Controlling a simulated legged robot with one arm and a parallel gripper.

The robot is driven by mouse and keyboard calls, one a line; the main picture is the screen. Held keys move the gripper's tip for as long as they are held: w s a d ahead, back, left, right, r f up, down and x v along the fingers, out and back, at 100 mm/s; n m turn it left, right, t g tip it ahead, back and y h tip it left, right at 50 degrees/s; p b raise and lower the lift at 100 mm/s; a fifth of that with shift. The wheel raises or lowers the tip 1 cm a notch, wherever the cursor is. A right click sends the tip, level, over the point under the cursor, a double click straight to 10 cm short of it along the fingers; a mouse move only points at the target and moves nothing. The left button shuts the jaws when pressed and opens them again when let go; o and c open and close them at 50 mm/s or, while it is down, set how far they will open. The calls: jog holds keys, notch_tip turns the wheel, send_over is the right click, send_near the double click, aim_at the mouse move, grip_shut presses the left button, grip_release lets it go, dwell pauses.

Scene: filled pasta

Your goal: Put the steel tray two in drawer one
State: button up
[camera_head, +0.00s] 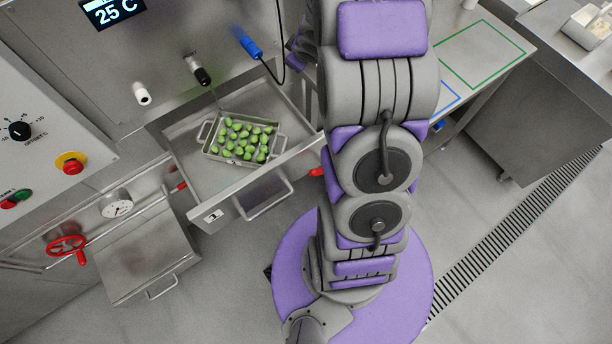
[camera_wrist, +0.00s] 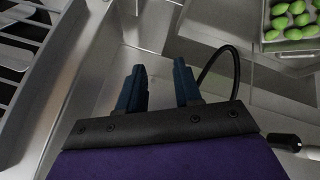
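A steel tray (camera_head: 234,160) with two end handles holds several green filled pasta pieces. In the head view it sits inside a pulled-out steel drawer (camera_head: 188,160), towards the back. A tray with green pieces also shows at the top right of the wrist view (camera_wrist: 292,46). My gripper (camera_wrist: 159,68) shows two dark blue fingers apart with nothing between them, left of and away from that tray. In the head view my gripper is hidden behind my arm.
A lower steel unit (camera_head: 150,255) with a handle stands left of the drawer. A red valve wheel (camera_head: 67,248) and gauge (camera_head: 117,205) are on the left. A worktop with green and blue outlines (camera_head: 480,60) is at the right. A cable with a blue plug (camera_head: 250,46) hangs above the drawer.

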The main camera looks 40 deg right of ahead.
jog(key=s+a+r+m+g+h, duration=0.2)
jog(key=s+a+r+m+g, duration=0.25)
jog(key=s+r, duration=0.7)
jog(key=s+a+r+g+y, duration=0.1)
jog(key=s+a+g, duration=0.1)
jog(key=s+a, duration=0.7)
jog(key=s+a+r+g+y, duration=0.2)
jog(key=s+a, duration=0.7)
jog(key=s, duration=0.8)
jog(key=shift+s+a+y, duration=0.15)
jog(key=shift+a+y, duration=0.05)
jog(key=shift+y, duration=0.1)
jog(key=shift+g, duration=0.25)
